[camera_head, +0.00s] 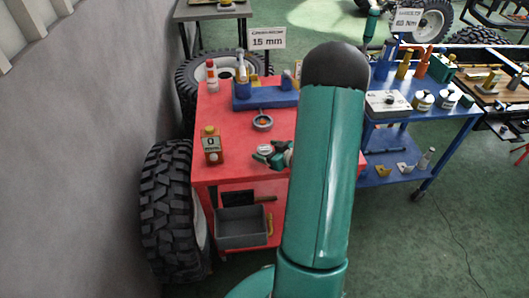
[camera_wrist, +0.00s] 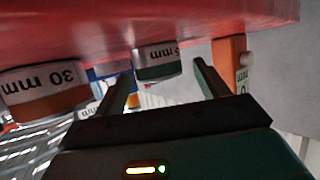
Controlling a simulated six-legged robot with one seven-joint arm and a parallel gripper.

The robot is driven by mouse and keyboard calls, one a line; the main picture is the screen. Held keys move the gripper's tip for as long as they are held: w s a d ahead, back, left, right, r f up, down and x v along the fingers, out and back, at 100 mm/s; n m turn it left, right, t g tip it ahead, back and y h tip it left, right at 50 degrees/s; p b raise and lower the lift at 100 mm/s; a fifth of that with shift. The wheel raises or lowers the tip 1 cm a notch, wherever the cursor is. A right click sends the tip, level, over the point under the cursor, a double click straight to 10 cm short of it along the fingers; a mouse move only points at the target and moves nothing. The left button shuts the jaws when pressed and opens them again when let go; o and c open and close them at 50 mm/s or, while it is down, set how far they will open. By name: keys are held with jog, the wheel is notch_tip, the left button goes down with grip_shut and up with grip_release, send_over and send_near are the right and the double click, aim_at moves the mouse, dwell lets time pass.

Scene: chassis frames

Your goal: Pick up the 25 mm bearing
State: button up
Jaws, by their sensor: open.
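My gripper (camera_head: 272,158) is low over the near part of the red cart top (camera_head: 228,112), its fingers open and empty. A pale round bearing (camera_head: 265,150) is right by the fingers. The wrist view is upside down. There, a bearing with a dark green band (camera_wrist: 158,62) shows between my open fingers (camera_wrist: 165,85), a little beyond their tips. Its white label reads "5 mm" at the end; the first digit is not clear. A second bearing, labelled "30 mm" with an orange band (camera_wrist: 45,90), is at the left. A ring with an orange centre (camera_head: 262,122) sits farther back.
An orange box with a "0" label (camera_head: 211,145) stands at the cart's left side. A blue tray (camera_head: 265,96) with parts and bottles lies at the back, near a "15 mm" sign (camera_head: 267,39). My arm hides the cart's right side. A blue cart (camera_head: 432,125) stands right.

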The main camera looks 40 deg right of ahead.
jog(key=c, duration=1.3)
jog(key=shift+c, duration=0.3)
jog(key=shift+r, duration=0.15)
